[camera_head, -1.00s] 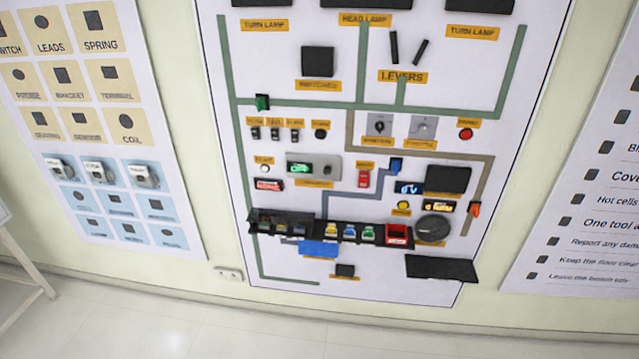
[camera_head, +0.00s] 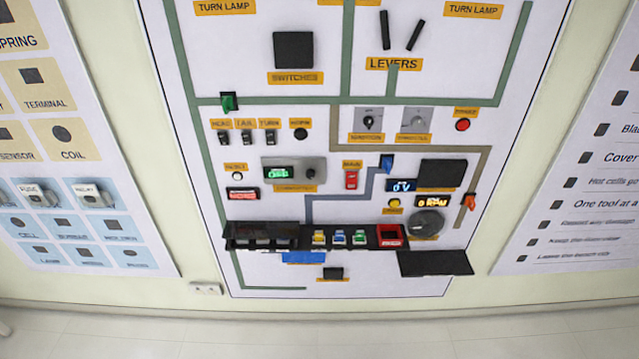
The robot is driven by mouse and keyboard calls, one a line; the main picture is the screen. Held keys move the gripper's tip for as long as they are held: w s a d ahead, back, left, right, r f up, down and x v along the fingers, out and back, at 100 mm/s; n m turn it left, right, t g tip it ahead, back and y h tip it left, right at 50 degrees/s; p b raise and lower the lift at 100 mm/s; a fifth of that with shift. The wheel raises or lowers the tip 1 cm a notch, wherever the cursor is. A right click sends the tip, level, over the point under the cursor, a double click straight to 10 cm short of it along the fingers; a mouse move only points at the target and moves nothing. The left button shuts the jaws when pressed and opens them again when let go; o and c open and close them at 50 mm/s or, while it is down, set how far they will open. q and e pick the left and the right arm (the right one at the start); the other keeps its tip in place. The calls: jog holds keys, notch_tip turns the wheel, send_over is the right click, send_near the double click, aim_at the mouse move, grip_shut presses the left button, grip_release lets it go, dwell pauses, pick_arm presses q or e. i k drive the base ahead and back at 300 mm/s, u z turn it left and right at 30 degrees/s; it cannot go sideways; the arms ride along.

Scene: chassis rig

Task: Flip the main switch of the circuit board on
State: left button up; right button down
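The circuit board (camera_head: 300,185) is a large white panel on the wall, filling the middle of the head view. Its main switch (camera_head: 351,180) is a small red switch under an orange label that seems to read MAIN, right of the green-lit display. I cannot tell which way its lever sits at this size. A blue display (camera_head: 401,186) right of it seems to read 0V. Neither of my grippers shows in the view, and nothing covers the main switch.
A black shelf (camera_head: 310,237) with coloured pieces juts out below the switch. A dark flap (camera_head: 435,263) sticks out at lower right. A green lever (camera_head: 229,102), a blue lever (camera_head: 386,163) and an orange lever (camera_head: 468,202) sit around it. The floor (camera_head: 300,331) in front is clear.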

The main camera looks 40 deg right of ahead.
aim_at(350, 177)
jog(key=z, duration=0.5)
jog(key=i, duration=0.85)
jog(key=z, duration=0.85)
